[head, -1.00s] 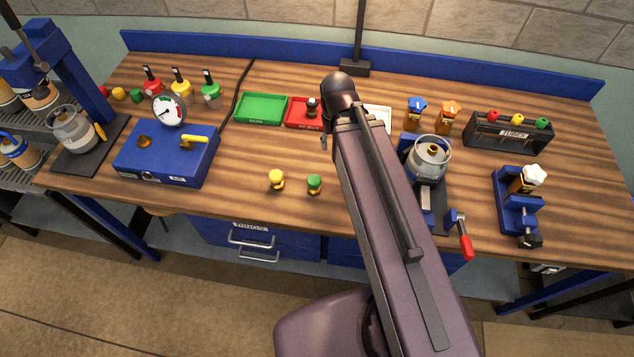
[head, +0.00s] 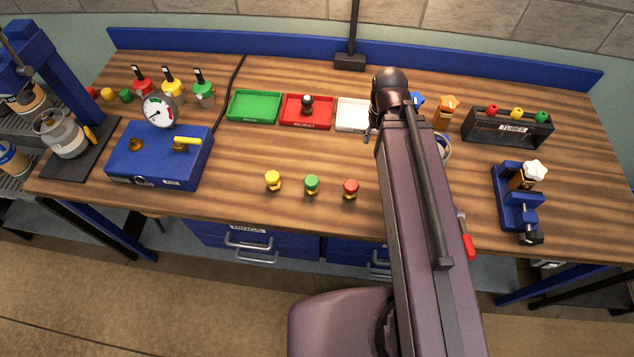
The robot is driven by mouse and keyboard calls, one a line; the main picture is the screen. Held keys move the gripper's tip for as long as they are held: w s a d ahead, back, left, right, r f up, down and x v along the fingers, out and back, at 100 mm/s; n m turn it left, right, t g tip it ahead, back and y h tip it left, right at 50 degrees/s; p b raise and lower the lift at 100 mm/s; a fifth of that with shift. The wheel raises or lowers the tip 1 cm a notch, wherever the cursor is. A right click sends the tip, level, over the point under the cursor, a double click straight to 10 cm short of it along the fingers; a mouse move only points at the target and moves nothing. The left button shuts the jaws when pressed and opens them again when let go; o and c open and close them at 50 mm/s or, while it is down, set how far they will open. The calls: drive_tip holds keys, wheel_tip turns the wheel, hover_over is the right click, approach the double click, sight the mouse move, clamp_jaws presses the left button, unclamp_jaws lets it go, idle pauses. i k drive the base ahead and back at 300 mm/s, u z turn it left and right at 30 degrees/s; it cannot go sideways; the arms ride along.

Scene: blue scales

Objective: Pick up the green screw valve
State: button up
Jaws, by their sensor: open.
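The green screw valve (head: 312,184) stands upright near the front edge of the workbench, with a green cap on a brass-coloured base. It is between a yellow screw valve (head: 273,181) and a red screw valve (head: 350,188), apart from both. My gripper (head: 368,136) is mostly hidden behind my arm. Only a small grey part shows, beside the white tray, behind and to the right of the green valve. It is open and clear of the valve.
Green (head: 254,106), red (head: 306,111) and white (head: 351,115) trays line the back. A blue gauge box (head: 158,160) stands left; a blue vise (head: 517,205) and a tubes box (head: 508,127) stand right. Bare wood surrounds the valves. My arm covers the right middle.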

sight(311, 181)
drive_tip(key=z, duration=0.05)
drive_tip(key=k, duration=1.65)
drive_tip(key=u, duration=0.45)
drive_tip(key=i, duration=0.5)
drive_tip(key=z, duration=0.1)
